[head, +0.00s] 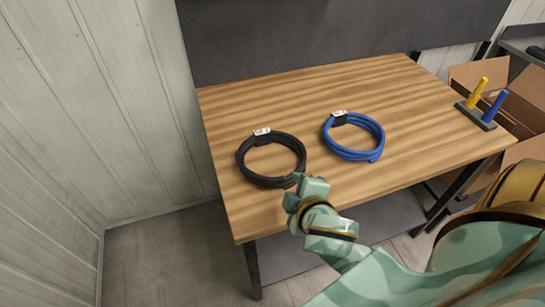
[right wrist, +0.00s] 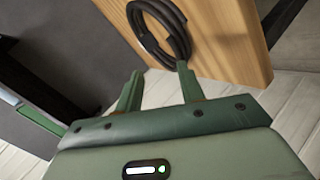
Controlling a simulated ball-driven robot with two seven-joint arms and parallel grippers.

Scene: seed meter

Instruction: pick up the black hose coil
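The black hose coil (head: 264,181) lies flat near the front left of the wooden table, with a white label on its back side. My right gripper (head: 303,184) is at the table's front edge, by the coil's front right side. In the right wrist view, the coil (right wrist: 150,42) shows at the top, beyond my open fingers (right wrist: 158,88). One fingertip overlaps the coil's near end in that view; I cannot tell if it touches. Nothing is between the fingers. My left gripper is not in view.
A blue hose coil (head: 352,154) lies on the wooden table (head: 300,93) to the right of the black one. A dark stand (head: 475,116) with a yellow and a blue handle stands at the right end. Cardboard boxes (head: 528,88) are beyond it. The table's back is clear.

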